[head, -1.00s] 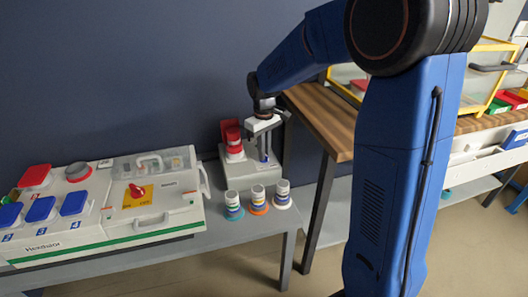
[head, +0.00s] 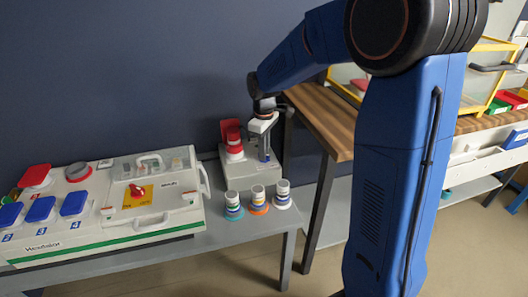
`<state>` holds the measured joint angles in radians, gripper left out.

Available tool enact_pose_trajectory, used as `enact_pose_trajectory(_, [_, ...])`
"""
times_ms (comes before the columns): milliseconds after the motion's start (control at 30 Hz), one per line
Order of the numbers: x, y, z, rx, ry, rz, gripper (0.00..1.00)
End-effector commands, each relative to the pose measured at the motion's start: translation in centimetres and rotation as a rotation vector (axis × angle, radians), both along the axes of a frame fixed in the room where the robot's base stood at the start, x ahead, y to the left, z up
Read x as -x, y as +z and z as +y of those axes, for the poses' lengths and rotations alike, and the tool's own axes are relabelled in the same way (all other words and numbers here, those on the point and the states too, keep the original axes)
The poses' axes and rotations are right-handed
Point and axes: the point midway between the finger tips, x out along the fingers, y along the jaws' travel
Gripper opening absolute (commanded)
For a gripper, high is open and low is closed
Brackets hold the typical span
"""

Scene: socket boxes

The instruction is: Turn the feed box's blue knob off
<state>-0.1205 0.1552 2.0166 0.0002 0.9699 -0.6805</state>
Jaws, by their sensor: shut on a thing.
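The feed box (head: 237,172) is a small grey box with red sockets (head: 232,137) on its left side, standing at the back right of the grey bench. My gripper (head: 264,155) points down over the right part of this box. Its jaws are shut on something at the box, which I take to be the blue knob.
A larger light-grey box (head: 110,212) with blue and red lids and a red switch (head: 137,190) is to the left. A wooden table (head: 325,112) stands at right.

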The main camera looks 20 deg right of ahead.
Motion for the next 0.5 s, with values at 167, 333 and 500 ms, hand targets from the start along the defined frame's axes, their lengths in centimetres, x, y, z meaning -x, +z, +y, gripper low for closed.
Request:
enact_pose_trajectory(167, [-0.05, 0.07, -0.01, 0.000, 0.001, -0.001, 0.16])
enact_pose_trajectory(333, [-0.04, 0.04, -0.01, 0.000, 0.000, -0.001, 0.28])
enact_pose_trajectory(500, [-0.02, 0.06, -0.01, 0.001, 0.000, -0.001, 0.28])
